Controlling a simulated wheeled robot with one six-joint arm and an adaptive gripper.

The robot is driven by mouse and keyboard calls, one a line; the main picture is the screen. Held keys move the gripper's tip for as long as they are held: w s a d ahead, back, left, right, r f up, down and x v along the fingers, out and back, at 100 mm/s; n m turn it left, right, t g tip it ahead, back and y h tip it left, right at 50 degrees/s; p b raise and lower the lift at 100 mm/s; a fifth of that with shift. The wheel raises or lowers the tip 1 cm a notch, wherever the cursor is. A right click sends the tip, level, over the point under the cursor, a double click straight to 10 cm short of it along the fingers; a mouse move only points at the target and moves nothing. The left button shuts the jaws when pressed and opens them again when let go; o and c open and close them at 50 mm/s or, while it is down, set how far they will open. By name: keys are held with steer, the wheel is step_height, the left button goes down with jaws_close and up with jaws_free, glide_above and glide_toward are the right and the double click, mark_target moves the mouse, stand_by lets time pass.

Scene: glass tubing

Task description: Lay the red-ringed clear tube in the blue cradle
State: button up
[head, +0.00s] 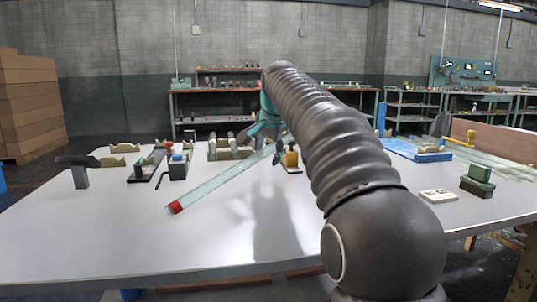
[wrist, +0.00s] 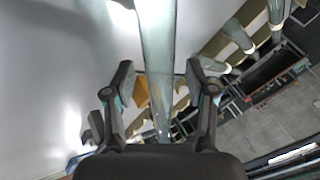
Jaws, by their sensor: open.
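The clear tube (head: 222,179) runs slantwise from its red-ringed end (head: 174,208) at the table's front left back to my gripper (head: 268,145). I cannot tell whether the tube rests on the table or is raised. In the wrist view the tube (wrist: 158,60) passes between the two fingers of my open gripper (wrist: 160,82), with gaps seen on both sides. Its far end is hidden by my gripper in the head view. A blue board with an upright (head: 412,150) lies at the right; I cannot tell if it is the blue cradle.
Beige cradles with tubes (head: 232,152) stand behind the tube, and show in the wrist view (wrist: 232,35). A black-based tool (head: 178,168) and a grey stand (head: 80,177) are at the left. Green boxes (head: 478,180) and a white pad (head: 438,196) lie right. The front left table is clear.

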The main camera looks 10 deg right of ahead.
steer(key=shift+w+f, duration=0.15)
steer(key=shift+f, duration=0.1)
jaws_close()
steer(key=shift+r, duration=0.1)
step_height(320, 180, up, 18)
steer(key=p, duration=0.8)
